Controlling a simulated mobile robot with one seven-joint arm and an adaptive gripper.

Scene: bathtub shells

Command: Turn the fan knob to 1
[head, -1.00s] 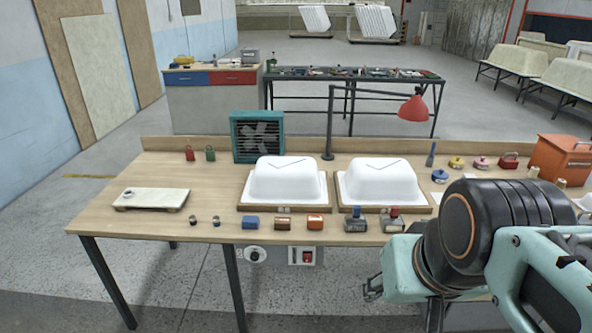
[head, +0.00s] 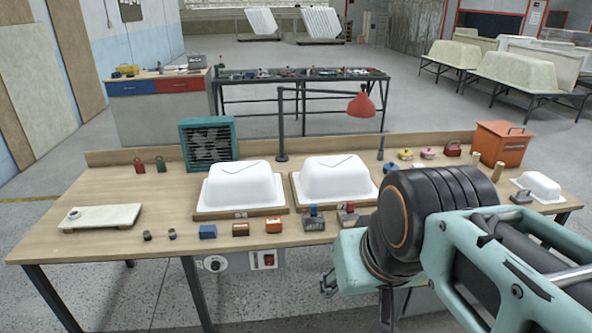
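The teal box fan (head: 207,143) stands at the back left of the bench top. A red switch (head: 267,260) on a light plate sits right of the knob. My gripper (head: 328,284) is in front of the bench, to the right of the knob and switch and clear of both. Its fingers are small and partly hidden by my arm, so its opening is unclear.
Two white tub shells (head: 242,186) on wooden bases stand mid-bench, with small coloured blocks (head: 208,232) along the front edge. A red lamp (head: 361,106) arches behind them. An orange box (head: 502,144) stands at the right. The space before the knob looks clear.

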